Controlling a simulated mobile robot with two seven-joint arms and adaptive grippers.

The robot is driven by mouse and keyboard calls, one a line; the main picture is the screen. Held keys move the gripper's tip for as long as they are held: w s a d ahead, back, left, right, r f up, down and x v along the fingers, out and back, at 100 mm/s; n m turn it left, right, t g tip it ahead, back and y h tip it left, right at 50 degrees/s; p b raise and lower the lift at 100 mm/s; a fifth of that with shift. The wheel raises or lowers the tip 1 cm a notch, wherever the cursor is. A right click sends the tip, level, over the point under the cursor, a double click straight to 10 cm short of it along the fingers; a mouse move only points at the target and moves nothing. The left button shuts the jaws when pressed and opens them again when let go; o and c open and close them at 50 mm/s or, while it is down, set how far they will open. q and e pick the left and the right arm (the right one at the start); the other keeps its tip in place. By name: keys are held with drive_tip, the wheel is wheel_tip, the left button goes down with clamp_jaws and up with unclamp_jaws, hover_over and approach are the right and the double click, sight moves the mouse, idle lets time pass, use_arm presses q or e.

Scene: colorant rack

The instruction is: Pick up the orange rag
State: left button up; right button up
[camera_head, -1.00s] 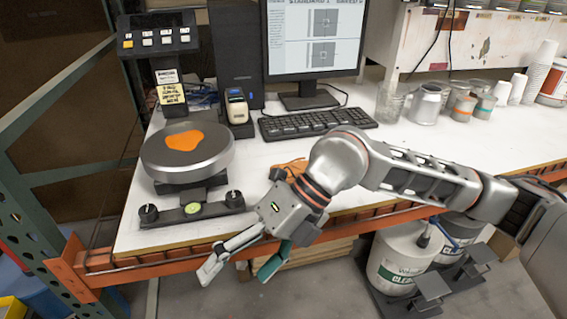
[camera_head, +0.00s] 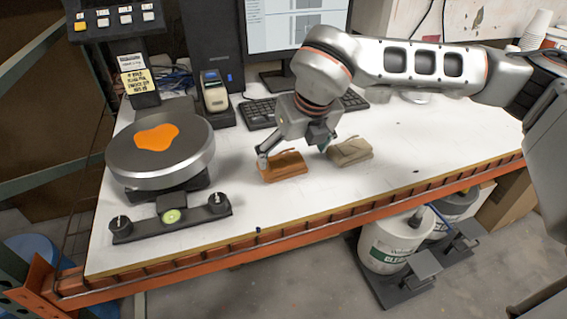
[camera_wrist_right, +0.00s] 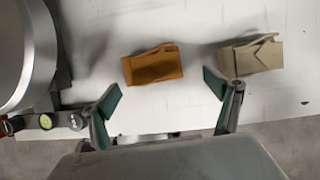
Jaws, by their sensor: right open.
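The orange rag (camera_head: 284,168) lies folded on the white bench, right of the scale. It also shows in the right wrist view (camera_wrist_right: 152,66), ahead of the fingers and roughly between them. My right gripper (camera_head: 294,152) is above the bench just behind the rag, and its fingers are spread. In the right wrist view my right gripper (camera_wrist_right: 163,88) is open with nothing between its green-padded tips. I cannot tell its exact height above the rag. My left gripper is not in view.
A beige rag (camera_head: 350,151) lies close to the right of the orange one. A round scale (camera_head: 160,170) with an orange patch stands at the left. A keyboard (camera_head: 262,110) and a label-printer-like device (camera_head: 214,92) are behind. The bench's front edge (camera_head: 250,243) is clear.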

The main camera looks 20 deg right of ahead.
sight(285, 160)
drive_tip(key=x, duration=0.5)
drive_tip(key=shift+w+a+r, duration=0.2)
drive_tip(key=shift+w+a, duration=0.1)
drive_tip(key=shift+a, duration=0.05)
drive_tip(key=c, duration=1.1)
drive_tip(key=shift+r, duration=0.15)
wheel_tip(285, 160, up, 20)
drive_tip(key=p, duration=0.1)
drive_tip(key=shift+o, duration=0.2)
